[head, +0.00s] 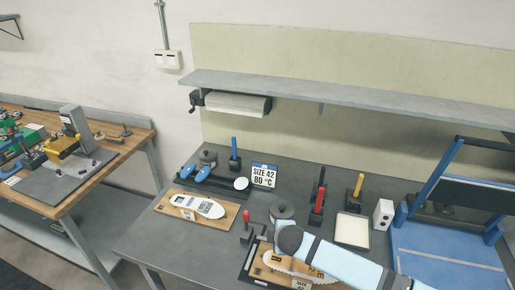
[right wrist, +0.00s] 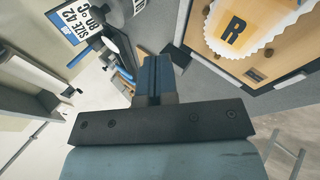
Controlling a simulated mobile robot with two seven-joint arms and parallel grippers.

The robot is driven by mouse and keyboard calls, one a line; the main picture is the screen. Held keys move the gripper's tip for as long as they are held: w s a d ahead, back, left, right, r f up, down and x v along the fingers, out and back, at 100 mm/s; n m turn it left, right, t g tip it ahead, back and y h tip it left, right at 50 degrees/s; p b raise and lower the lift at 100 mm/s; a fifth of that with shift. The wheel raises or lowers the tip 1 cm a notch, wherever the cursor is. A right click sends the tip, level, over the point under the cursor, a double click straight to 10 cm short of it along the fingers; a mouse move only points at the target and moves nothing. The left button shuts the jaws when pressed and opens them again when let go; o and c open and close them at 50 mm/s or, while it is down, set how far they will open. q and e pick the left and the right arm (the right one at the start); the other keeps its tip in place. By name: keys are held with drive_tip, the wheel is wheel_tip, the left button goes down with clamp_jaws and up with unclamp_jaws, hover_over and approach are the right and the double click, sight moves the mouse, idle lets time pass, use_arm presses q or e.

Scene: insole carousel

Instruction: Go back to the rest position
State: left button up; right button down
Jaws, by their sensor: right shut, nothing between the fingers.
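My right arm reaches in from the bottom right of the head view, over the front of the grey bench (head: 150,243). Its fingers cannot be made out there. In the right wrist view my right gripper (right wrist: 154,66) has its fingers together, with nothing between them. An insole marked R (right wrist: 233,30) on a wooden board (right wrist: 275,68) shows at that view's upper right, apart from the fingers. In the head view my arm partly covers this board (head: 256,262). A white insole (head: 208,207) lies on another wooden board (head: 222,222) to the left. My left gripper is not in view.
A sign reading SIZE 42 80 °C (head: 263,176) stands behind the boards. Red-handled (head: 318,203) and yellow-handled (head: 357,187) tools stand upright near my arm. A white box (head: 383,214) and blue-framed machine (head: 440,242) are at right. A shelf (head: 340,100) overhangs the back.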

drive_tip(key=shift+s+a+f, duration=0.15)
drive_tip(key=shift+s+f, duration=0.05)
drive_tip(key=shift+f, duration=0.1)
drive_tip(key=s+a+f+y, duration=0.1)
drive_tip(key=s, duration=0.1)
drive_tip(key=s+a+m, duration=0.1)
drive_tip(key=s, duration=0.1)
drive_tip(key=s+a+f+m+y, duration=0.1)
drive_tip(key=s, duration=0.2)
drive_tip(key=shift+a+f+y, duration=0.2)
drive_tip(key=shift+f+y, duration=0.1)
drive_tip(key=shift+f, duration=0.05)
drive_tip(key=s+m, duration=0.1)
drive_tip(key=s, duration=0.1)
drive_tip(key=s+m+y, duration=0.1)
drive_tip(key=s, duration=0.1)
drive_tip(key=s+f+m, duration=0.1)
drive_tip(key=shift+s+a, duration=0.2)
drive_tip(key=shift+s, duration=0.2)
drive_tip(key=s+d+f+m+t+h, duration=0.1)
drive_tip(key=s+d+m+t, duration=0.1)
drive_tip(key=s+d+m, duration=0.7)
drive_tip(key=s+d, duration=0.3)
drive_tip(key=s, duration=0.5)
drive_tip(key=shift+d+t, duration=0.4)
